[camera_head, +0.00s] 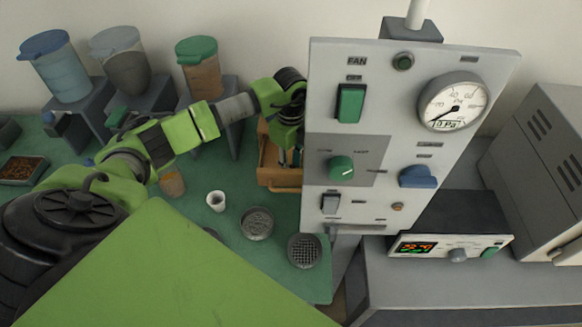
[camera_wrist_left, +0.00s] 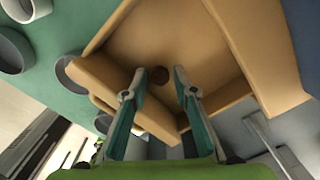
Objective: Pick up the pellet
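The pellet (camera_wrist_left: 159,75) is a small dark brown round piece. It lies in a tan, open-fronted box (camera_wrist_left: 215,50), seen in the left wrist view. My left gripper (camera_wrist_left: 160,86) is open, with its two fingers apart on either side of the pellet in that view. I cannot tell how far the fingertips are from it. In the head view the left gripper (camera_head: 289,155) points down at the orange-brown box (camera_head: 267,165), partly hidden by the control panel. The pellet is not visible there. My right gripper is not in view.
A tall grey control panel (camera_head: 385,222) with a gauge stands just right of the box. A white cup (camera_head: 216,201) and round dishes (camera_head: 257,223) sit on the green mat (camera_head: 235,262). Lidded hoppers (camera_head: 203,72) line the back, and a grey furnace (camera_head: 545,170) stands at right.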

